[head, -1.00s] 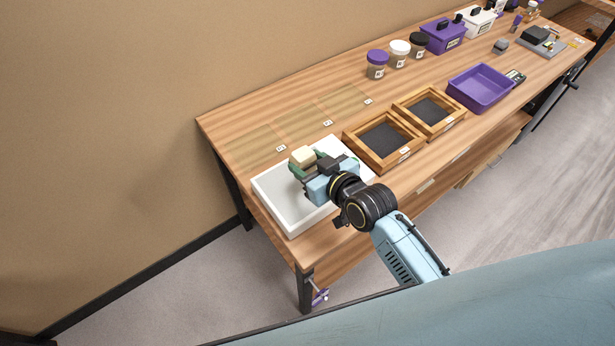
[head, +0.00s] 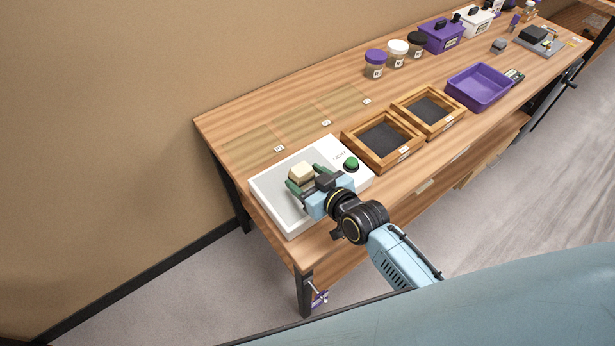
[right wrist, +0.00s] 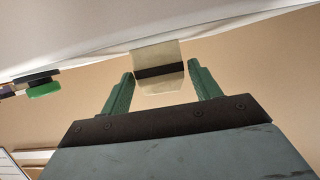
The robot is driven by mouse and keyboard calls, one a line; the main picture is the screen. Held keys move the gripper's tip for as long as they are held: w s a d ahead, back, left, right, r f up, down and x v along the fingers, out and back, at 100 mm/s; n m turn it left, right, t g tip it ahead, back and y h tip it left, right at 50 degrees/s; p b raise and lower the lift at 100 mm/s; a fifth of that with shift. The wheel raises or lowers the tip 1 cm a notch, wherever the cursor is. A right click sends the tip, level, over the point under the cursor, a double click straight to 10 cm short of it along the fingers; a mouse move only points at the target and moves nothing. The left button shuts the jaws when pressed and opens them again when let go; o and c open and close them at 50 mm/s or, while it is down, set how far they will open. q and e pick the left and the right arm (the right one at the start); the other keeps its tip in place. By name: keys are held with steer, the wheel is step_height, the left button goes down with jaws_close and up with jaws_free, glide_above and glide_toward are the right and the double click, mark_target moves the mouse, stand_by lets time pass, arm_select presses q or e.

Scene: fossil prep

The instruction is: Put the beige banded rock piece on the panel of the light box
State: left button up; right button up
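The light box (head: 264,194) is a white, flat-topped box at the near left end of the table, with a grey panel and a green button (head: 351,164). The beige banded rock piece (head: 301,171) is at the panel, between and beyond my right fingertips. In the right wrist view the rock piece (right wrist: 159,57) shows a dark band, and its far end meets the white box surface. My right gripper (head: 312,178) has its green fingers on either side of the rock, with narrow gaps showing in the wrist view, so it looks open. My left gripper is out of view.
Two wooden framed trays (head: 404,154) (head: 459,122) stand right of the light box. A purple tray (head: 480,88) and several jars stand further along. Marked mats (head: 300,123) lie bare behind the box. A wall runs along the back.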

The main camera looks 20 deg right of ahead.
steer(key=shift+o, duration=0.6)
steer(key=shift+r, duration=0.3)
steer(key=p+v, duration=0.1)
steer(key=v, duration=1.1)
steer(key=shift+f, duration=0.1)
stand_by(1.2)
